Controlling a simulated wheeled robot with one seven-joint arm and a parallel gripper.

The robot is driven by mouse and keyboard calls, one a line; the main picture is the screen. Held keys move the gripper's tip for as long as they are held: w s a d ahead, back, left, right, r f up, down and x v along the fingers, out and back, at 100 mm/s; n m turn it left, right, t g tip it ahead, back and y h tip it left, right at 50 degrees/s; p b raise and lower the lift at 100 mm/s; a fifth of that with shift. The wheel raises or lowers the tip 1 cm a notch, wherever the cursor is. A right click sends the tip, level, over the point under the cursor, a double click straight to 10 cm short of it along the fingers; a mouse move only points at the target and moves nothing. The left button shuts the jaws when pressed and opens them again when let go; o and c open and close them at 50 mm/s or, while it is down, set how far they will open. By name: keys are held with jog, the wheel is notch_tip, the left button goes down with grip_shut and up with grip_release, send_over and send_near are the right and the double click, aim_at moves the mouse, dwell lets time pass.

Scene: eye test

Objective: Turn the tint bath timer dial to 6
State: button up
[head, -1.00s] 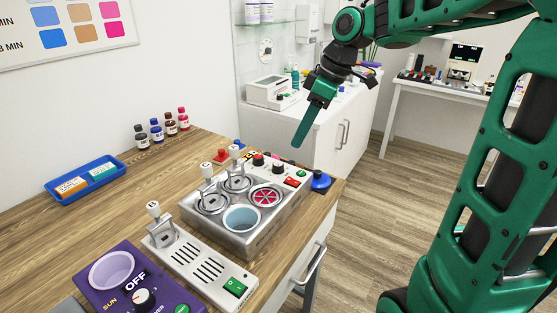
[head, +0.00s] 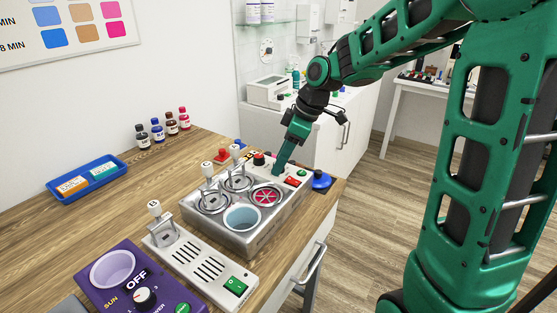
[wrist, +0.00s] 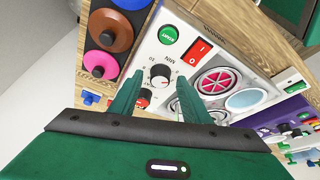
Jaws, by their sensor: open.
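The tint bath is a grey metal unit (head: 247,237) with round wells on the counter. In the wrist view, its timer dial (wrist: 160,76), a small knob on a white panel marked MIN, lies between my fingertips; I cannot read which number it points to. In the head view my gripper hides it. My gripper (head: 279,170) points down at the panel, and the wrist view shows its green fingers (wrist: 160,80) open, one on each side of the dial. I cannot tell whether they touch it. Another red-and-black knob (wrist: 143,98) is partly behind the left finger.
A red switch (wrist: 197,51) and green START button (wrist: 168,34) sit close to the dial. Levers (head: 236,158) rise from the bath. The left counter holds a blue tray (head: 88,181).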

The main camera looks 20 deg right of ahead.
jog(key=shift+c, duration=0.3)
jog(key=c, duration=1)
jog(key=shift+o, duration=0.2)
jog(key=shift+a, duration=0.25)
jog(key=shift+d, duration=0.15)
